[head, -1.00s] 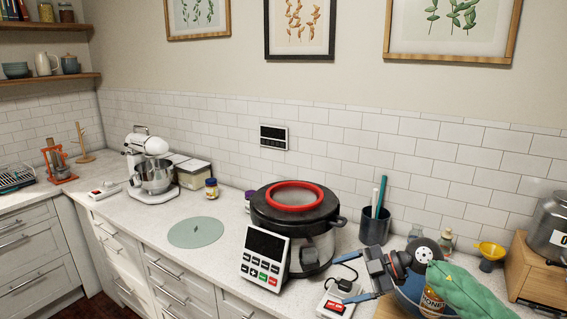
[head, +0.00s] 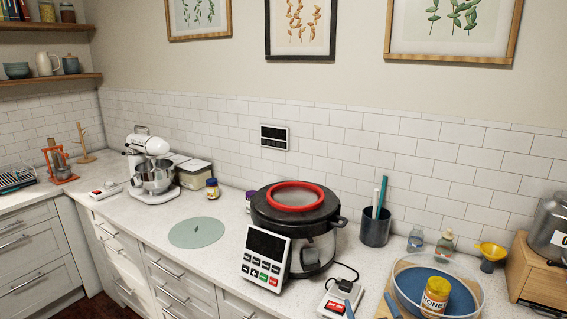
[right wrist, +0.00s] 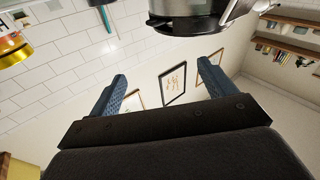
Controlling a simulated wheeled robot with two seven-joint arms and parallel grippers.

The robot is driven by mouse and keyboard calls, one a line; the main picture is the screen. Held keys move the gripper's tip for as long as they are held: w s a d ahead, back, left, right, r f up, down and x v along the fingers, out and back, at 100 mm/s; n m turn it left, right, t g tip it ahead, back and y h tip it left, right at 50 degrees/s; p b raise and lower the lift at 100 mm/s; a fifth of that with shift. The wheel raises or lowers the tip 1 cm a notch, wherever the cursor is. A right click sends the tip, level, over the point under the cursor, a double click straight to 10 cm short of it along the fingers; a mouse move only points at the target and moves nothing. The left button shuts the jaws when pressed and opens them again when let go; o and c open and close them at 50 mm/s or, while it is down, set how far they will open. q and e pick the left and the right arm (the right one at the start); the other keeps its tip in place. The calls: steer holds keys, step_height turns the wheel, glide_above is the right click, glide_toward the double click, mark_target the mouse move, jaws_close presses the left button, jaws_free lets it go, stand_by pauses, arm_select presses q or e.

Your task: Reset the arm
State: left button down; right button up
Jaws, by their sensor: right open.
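My right gripper (head: 370,306) shows only as two blue fingertips at the bottom edge of the head view, left of the clear bowl. In the right wrist view its two blue fingers (right wrist: 163,85) stand wide apart with nothing between them. The wrist camera looks toward the tiled wall and the picture frames. The rest of the right arm is below the head view. My left gripper is in neither view.
A honey jar (head: 437,293) stands in a clear bowl with a blue bottom (head: 408,270) close to the right fingertips. A large pot (head: 322,250) with a red ring (head: 295,196) and control panel (head: 265,258) is to their left.

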steer(key=s+f+g+h, duration=0.1)
steer(key=s+f+g, duration=0.7)
steer(key=s+f, duration=0.5)
steer(key=s+f+g, duration=0.8)
steer(key=s+f, duration=0.1)
steer(key=s, duration=0.7)
steer(key=s+f+b+x, duration=0.1)
steer(key=s+x, duration=0.2)
steer(key=x, duration=1)
steer(key=s+b+x, duration=0.1)
steer(key=s+x, duration=0.1)
steer(key=x, duration=1.2)
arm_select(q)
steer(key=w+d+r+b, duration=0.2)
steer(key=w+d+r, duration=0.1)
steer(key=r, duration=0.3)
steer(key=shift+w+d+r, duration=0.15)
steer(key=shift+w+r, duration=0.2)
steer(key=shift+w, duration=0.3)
arm_select(e)
steer(key=s+f, duration=0.4)
steer(key=f, duration=0.8)
steer(key=s+f+g, duration=0.1)
steer(key=s+f, duration=0.3)
steer(key=f, duration=0.9)
steer(key=shift+s+f, duration=0.2)
steer(key=shift+s, duration=0.05)
